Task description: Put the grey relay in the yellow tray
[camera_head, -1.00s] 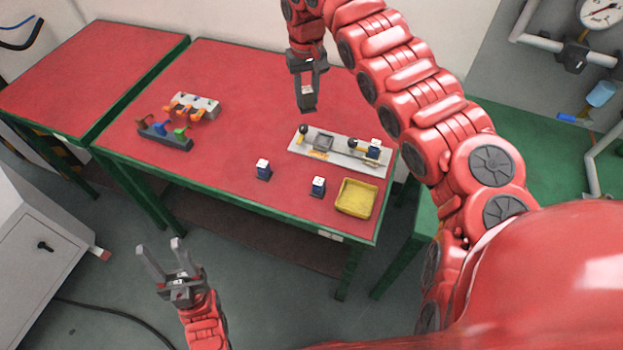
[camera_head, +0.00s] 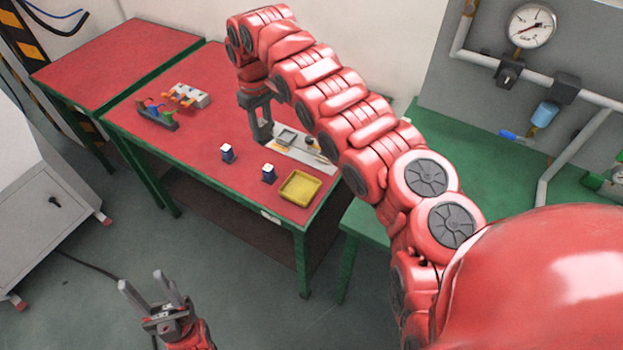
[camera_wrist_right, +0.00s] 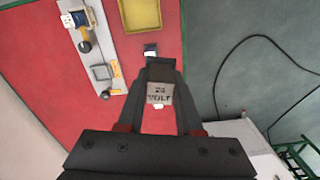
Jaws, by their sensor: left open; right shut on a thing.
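My right gripper (camera_head: 262,133) is shut on the grey relay (camera_wrist_right: 160,93), a block marked "24 VOLT" held between the fingers in the right wrist view. In the head view the fingers hang by the left end of the grey plate, and the relay is hard to make out. The yellow tray (camera_head: 300,188) lies at the red table's front right corner and looks empty. It shows at the top of the wrist view (camera_wrist_right: 140,14), beyond the fingertips. My left gripper (camera_head: 152,292) is open and empty, low at the left, away from the table.
Two blue relays with white tops (camera_head: 227,153) (camera_head: 268,174) stand left of the tray. The grey plate (camera_head: 312,158) with fittings is behind it, partly hidden by my right arm. A dark holder with coloured parts (camera_head: 158,115) and an orange-white part (camera_head: 187,95) stand farther left.

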